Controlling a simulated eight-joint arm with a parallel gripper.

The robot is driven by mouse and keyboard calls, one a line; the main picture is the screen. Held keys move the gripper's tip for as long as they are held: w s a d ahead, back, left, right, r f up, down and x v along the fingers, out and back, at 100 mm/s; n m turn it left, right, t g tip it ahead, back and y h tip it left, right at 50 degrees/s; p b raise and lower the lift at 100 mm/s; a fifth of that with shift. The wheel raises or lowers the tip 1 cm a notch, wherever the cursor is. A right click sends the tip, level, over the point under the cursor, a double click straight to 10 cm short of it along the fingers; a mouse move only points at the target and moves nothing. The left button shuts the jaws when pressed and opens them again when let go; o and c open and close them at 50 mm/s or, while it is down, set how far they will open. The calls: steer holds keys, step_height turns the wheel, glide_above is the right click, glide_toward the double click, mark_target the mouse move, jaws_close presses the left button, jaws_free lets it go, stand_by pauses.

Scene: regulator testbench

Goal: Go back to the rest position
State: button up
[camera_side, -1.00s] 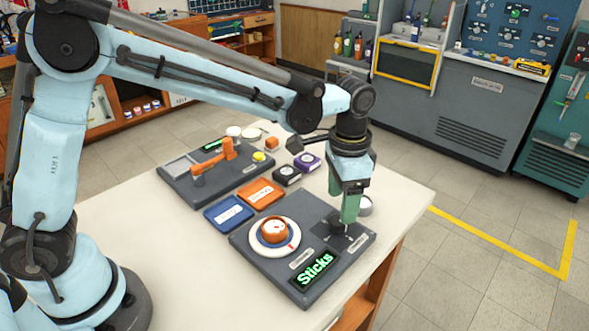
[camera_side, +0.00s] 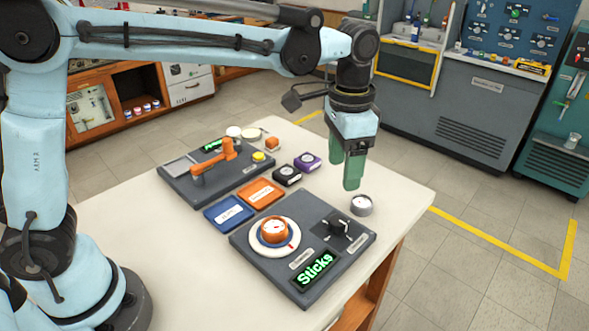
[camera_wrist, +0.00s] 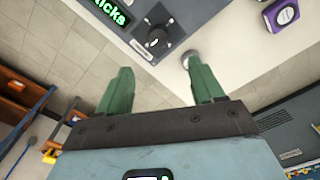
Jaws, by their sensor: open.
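My gripper (camera_side: 349,186) has green fingers. It hangs above the far right part of the table, higher than the regulator panel and apart from it. In the wrist view my gripper (camera_wrist: 160,88) shows its two fingers spread with nothing between them. The dark grey regulator panel (camera_side: 262,262) has a round orange-rimmed dial (camera_side: 274,231) on a white plate. It also has a black knob (camera_side: 337,224) and a green lit display reading "Sticks" (camera_side: 315,270). The knob also shows in the wrist view (camera_wrist: 157,40), beyond the fingers.
A small round metal pot (camera_side: 361,205) stands beside the panel. Blue (camera_side: 229,213) and orange (camera_side: 261,193) labelled blocks, with black (camera_side: 287,175) and purple (camera_side: 307,161) ones, lie behind the panel. A second panel with an orange lever (camera_side: 215,158) is further back. The table's front left is clear.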

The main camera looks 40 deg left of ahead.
steer(key=s+a+f+n+t, duration=0.2)
steer(key=s+a+n+t, duration=0.4)
steer(key=s+a, duration=0.6)
steer(key=a+t, duration=0.1)
steer(key=a, duration=0.2)
steer(key=shift+s+n, duration=0.3)
steer(key=shift+a, duration=0.1)
